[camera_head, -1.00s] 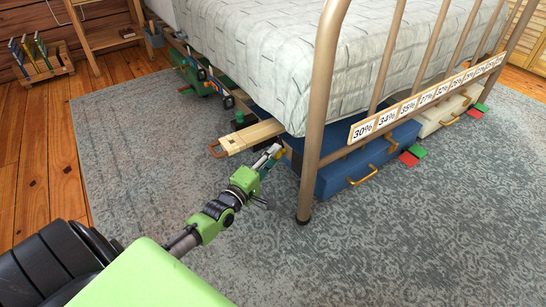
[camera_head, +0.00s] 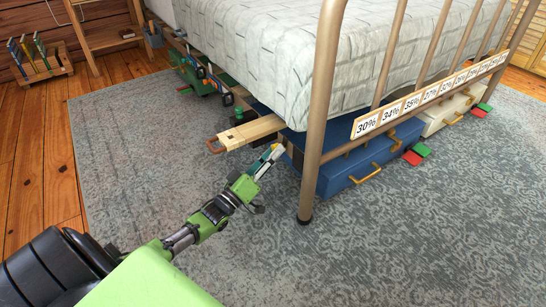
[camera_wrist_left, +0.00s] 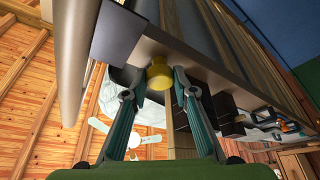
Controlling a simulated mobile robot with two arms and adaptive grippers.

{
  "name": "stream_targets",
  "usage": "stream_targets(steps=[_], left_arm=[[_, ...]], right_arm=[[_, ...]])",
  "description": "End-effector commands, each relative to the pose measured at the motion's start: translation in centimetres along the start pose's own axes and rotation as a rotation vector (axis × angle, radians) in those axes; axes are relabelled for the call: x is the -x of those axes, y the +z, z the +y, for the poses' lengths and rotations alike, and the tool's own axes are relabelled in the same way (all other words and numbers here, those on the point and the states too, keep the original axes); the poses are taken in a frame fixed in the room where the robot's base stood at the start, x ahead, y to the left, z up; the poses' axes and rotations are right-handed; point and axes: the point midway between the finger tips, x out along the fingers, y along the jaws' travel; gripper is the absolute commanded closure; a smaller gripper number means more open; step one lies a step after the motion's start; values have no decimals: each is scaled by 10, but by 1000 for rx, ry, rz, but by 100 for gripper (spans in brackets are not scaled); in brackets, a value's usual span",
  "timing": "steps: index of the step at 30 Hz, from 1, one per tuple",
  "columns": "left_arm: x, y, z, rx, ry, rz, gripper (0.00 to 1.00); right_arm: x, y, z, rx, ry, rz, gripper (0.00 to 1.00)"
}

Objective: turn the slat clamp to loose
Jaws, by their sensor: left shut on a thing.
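My left gripper (camera_head: 273,153) reaches under the near corner of the bed, beside the pale wooden slat (camera_head: 245,133) that sticks out with a brownish loop handle. In the left wrist view a yellow knob (camera_wrist_left: 160,75), apparently part of the slat clamp, sits under a bed rail. The fingers of my left gripper (camera_wrist_left: 156,88) stand on both sides of it, shut on it. The rest of the clamp is hidden or too small to tell in the head view. My right gripper is in neither view.
The bed post (camera_head: 320,110) stands just right of my left gripper. A blue drawer box (camera_head: 340,170) and a cream one (camera_head: 445,114) lie under the bed. Green gear (camera_head: 195,75) hangs along the left bed side.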

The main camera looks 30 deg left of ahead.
Motion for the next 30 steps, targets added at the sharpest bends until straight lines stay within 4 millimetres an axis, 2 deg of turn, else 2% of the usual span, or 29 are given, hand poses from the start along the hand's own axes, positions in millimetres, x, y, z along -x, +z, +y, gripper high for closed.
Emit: stream_targets(steps=[15, 30], left_arm=[[1, 2, -5, -417, 172, -4, 96], [1, 1, -5, -597, 247, -5, 96]], right_arm=[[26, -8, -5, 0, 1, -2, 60], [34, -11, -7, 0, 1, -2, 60]])
